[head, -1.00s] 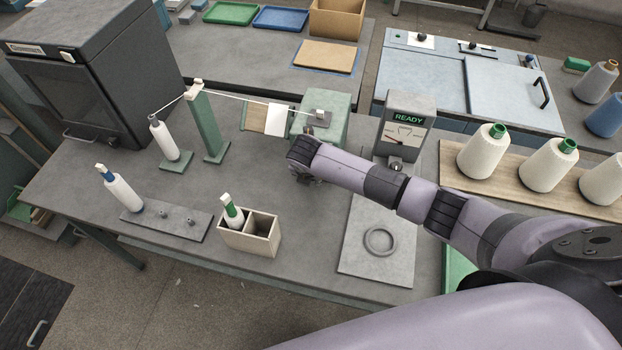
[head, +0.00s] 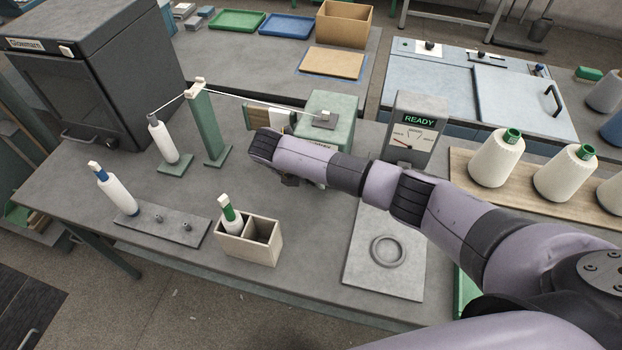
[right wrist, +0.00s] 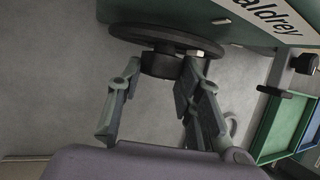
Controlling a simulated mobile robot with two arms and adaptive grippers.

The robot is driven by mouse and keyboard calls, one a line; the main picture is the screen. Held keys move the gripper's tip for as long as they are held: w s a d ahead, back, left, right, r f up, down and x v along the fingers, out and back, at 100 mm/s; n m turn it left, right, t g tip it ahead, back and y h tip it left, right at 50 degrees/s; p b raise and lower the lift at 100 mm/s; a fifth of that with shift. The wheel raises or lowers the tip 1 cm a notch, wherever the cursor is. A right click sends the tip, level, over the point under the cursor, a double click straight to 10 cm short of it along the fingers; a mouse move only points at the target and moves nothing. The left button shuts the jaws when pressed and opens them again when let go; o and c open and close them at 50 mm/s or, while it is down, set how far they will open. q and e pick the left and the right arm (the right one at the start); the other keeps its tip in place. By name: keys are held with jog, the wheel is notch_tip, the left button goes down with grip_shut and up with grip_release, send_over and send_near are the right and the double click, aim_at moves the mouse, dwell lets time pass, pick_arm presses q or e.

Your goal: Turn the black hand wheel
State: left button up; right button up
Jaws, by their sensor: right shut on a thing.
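The black hand wheel (right wrist: 170,38) shows edge-on at the top of the right wrist view, on the green winder housing (head: 337,104). Its dark hub (right wrist: 160,64) points toward my wrist camera. My right gripper (right wrist: 162,72) has a finger on either side of the hub and is shut on the wheel there. In the head view my right wrist and forearm cover the wheel and most of the gripper. My left gripper is in neither view.
A READY gauge box (head: 414,128) stands right of the winder. A divided wooden box (head: 262,248) and a peg plate (head: 180,226) stand toward the front. A green post (head: 207,130) carries the yarn. A grey plate with a ring (head: 365,283) lies under my arm.

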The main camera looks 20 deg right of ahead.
jog(key=o, duration=1.2)
jog(key=shift+c, duration=0.2)
jog(key=shift+r, duration=0.1)
jog(key=v, duration=1.2)
